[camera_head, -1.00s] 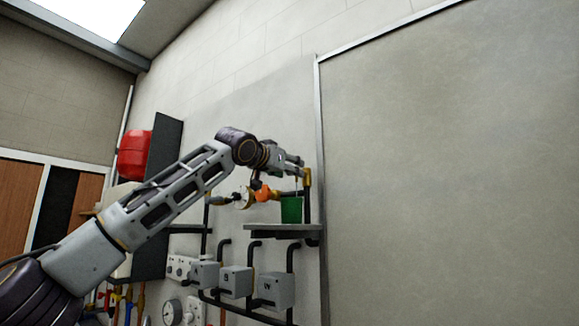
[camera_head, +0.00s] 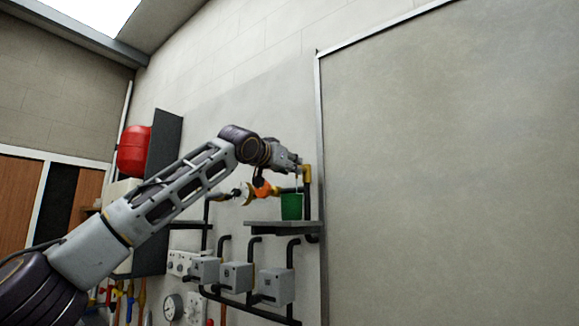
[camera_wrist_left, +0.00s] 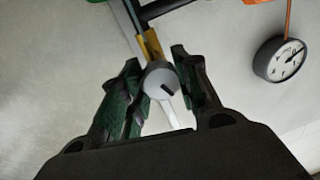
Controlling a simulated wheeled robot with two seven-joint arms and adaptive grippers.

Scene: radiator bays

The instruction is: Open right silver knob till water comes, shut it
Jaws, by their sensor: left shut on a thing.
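My left gripper (camera_head: 290,163) is at the brass pipe end (camera_head: 307,174), above a green cup (camera_head: 291,207). In the left wrist view my left gripper (camera_wrist_left: 165,92) has its fingers on both sides of a round silver knob (camera_wrist_left: 160,79) with a dark slot and a pale bar. The gripper is shut on this knob. The head view hides the knob behind the gripper. A thin pale streak, which looks like water, shows between the gripper and the cup. The cup stands upright on a small grey shelf (camera_head: 262,224). My right gripper is not in view.
An orange fitting (camera_head: 262,190) is just left of the cup. A round dial gauge (camera_wrist_left: 280,58) is right of the gripper in the wrist view. Grey boxes (camera_head: 237,277) and black pipes are below the shelf. A red tank (camera_head: 133,150) hangs at left.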

